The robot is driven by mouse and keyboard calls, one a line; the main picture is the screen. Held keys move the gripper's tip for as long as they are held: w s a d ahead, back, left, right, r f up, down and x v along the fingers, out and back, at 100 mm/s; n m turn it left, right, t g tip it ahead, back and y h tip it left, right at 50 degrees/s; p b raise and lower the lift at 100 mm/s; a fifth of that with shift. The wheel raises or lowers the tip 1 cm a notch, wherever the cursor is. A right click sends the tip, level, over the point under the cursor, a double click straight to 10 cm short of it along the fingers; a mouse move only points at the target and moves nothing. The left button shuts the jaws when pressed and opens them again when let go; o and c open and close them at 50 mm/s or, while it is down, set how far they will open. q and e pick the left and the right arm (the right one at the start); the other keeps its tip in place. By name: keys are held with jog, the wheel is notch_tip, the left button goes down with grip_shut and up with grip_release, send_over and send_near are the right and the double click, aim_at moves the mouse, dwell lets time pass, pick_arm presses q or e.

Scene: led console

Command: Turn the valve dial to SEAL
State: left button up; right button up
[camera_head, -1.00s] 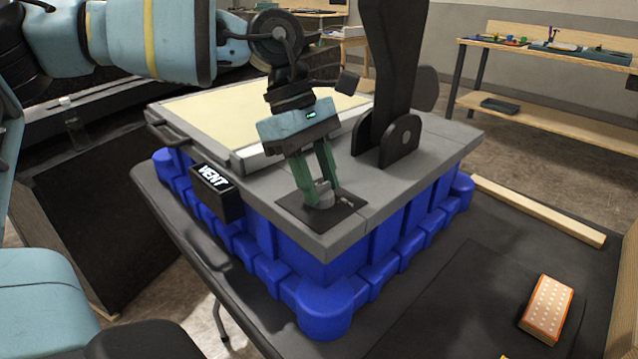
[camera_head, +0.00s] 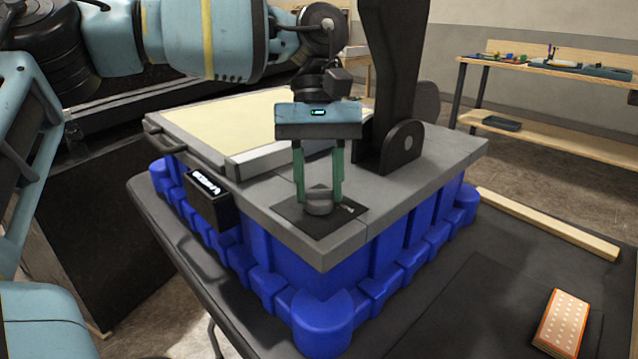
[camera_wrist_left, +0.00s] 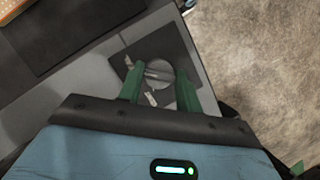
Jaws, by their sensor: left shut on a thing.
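The valve dial (camera_head: 319,201) is a small round grey knob on a black square plate (camera_head: 340,217) at the near corner of the console's grey top (camera_head: 405,200). My left gripper (camera_head: 320,195) points down with its green fingers shut on the dial from both sides. In the left wrist view the dial (camera_wrist_left: 159,74) sits between the two green fingers (camera_wrist_left: 158,88), with a pale bar across its top. White marks on the plate are too small to read. A black display box (camera_head: 209,196) on the console's side shows white text, too slanted to read. My right gripper is not in view.
The console stands on a blue ribbed base (camera_head: 320,318) on a dark table. A black upright post (camera_head: 392,90) rises right behind my gripper. An orange dotted block (camera_head: 562,322) and a wooden strip (camera_head: 548,224) lie to the right.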

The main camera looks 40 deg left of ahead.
pick_arm(q)
jog(key=shift+m, duration=0.6)
jog(key=o, duration=1)
jog(key=shift+r, duration=0.1)
jog(key=shift+w+a+r, duration=0.1)
jog(key=shift+w+r, duration=0.05)
jog(key=shift+r, duration=0.1)
jog(key=v, duration=0.7)
jog(key=shift+p, duration=0.4)
